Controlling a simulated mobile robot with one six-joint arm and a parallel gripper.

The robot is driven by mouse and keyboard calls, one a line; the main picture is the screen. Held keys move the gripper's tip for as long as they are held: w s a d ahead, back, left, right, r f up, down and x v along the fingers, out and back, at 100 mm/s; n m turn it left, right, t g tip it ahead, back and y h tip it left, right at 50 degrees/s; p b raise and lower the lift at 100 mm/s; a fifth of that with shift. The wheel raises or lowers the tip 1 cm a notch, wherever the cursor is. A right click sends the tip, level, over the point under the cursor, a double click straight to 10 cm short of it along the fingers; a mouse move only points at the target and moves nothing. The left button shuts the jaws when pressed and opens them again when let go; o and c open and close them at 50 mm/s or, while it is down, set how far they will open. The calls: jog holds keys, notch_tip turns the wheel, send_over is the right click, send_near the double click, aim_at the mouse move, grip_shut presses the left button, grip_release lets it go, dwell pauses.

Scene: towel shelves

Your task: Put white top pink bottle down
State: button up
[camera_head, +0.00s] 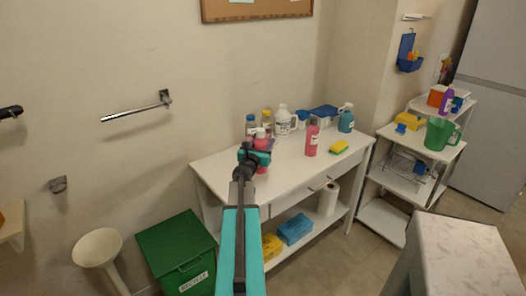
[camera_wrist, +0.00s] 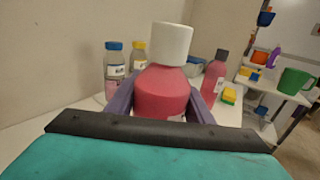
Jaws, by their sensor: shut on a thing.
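A pink bottle with a white top (camera_wrist: 162,92) fills the middle of the wrist view, upright between my two fingers. My gripper (camera_wrist: 160,105) is shut on its body. In the head view the same bottle (camera_head: 261,143) shows partly behind my gripper (camera_head: 258,155), over the left part of the white table (camera_head: 222,168).
Behind it stand a blue-capped bottle (camera_head: 251,127), a yellow-capped bottle (camera_head: 267,117) and a white jug (camera_head: 283,121). To the right are a dark-capped pink bottle (camera_head: 312,138) and a yellow sponge (camera_head: 339,147). The table's front left is clear.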

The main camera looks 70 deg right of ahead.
jog(key=shift+f+b, duration=0.7)
jog(key=shift+f, duration=0.95)
jog(key=o, duration=1.4)
jog(key=shift+a+r, duration=0.1)
jog(key=shift+r, duration=0.05)
jog(key=shift+s+a, duration=0.15)
jog(key=shift+a, duration=2.8)
jog(key=shift+s+a, duration=0.1)
jog(key=shift+a, duration=2.85)
